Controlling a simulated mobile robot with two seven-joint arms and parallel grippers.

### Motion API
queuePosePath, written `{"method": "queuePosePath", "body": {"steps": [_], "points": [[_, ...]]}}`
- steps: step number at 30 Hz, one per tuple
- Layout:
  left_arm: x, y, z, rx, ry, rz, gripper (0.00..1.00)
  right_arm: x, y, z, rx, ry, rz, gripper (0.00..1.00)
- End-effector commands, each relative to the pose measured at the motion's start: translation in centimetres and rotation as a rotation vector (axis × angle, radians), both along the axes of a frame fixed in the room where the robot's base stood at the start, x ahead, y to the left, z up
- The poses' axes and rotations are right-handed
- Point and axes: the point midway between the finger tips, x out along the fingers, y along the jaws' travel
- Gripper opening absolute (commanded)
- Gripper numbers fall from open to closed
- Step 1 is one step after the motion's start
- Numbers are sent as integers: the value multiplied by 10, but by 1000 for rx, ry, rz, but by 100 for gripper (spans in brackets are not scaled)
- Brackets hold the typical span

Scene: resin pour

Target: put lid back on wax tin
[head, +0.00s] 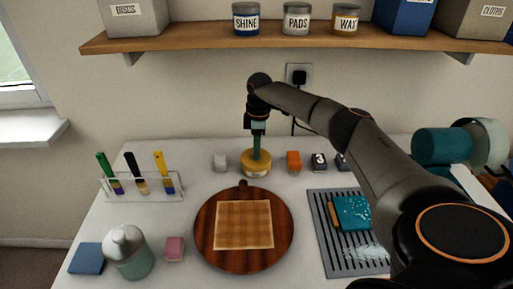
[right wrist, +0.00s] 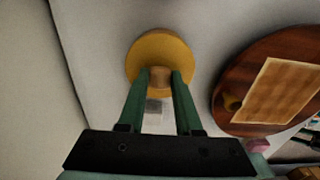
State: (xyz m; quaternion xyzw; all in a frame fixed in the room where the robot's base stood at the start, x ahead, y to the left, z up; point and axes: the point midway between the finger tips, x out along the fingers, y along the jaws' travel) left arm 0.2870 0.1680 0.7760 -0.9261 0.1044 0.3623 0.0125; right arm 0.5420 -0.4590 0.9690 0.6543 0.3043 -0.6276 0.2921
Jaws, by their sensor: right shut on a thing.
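The yellow wax tin (head: 257,168) stands at the back of the table, behind the round wooden board. My right gripper (head: 256,155) reaches straight down onto its top. In the right wrist view, the green fingers of my right gripper (right wrist: 161,76) are shut on the wooden knob of the round yellow lid (right wrist: 160,45). The lid is over the tin and hides its opening; I cannot tell whether it is fully seated. My left gripper is not in view.
The wooden board (head: 283,235) with a square patterned sheet is in front of the tin. A white block (head: 220,162) and an orange block (head: 293,161) flank it. A brush rack (head: 142,187) is left, a grey slatted tray (head: 328,242) right. A shelf (head: 215,42) hangs above.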

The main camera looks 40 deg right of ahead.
Motion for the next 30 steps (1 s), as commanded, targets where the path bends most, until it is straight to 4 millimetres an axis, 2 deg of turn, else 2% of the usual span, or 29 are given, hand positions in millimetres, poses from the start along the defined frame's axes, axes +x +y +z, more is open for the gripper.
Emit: {"method": "queuePosePath", "body": {"steps": [12, 13, 22, 27, 30], "points": [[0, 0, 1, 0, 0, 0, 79, 0, 0, 0, 0, 0, 0, 0], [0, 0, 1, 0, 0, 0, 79, 0, 0, 0, 0, 0, 0, 34], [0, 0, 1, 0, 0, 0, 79, 0, 0, 0, 0, 0, 0, 68], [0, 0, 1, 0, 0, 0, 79, 0, 0, 0, 0, 0, 0, 68], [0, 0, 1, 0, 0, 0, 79, 0, 0, 0, 0, 0, 0, 78]]}}
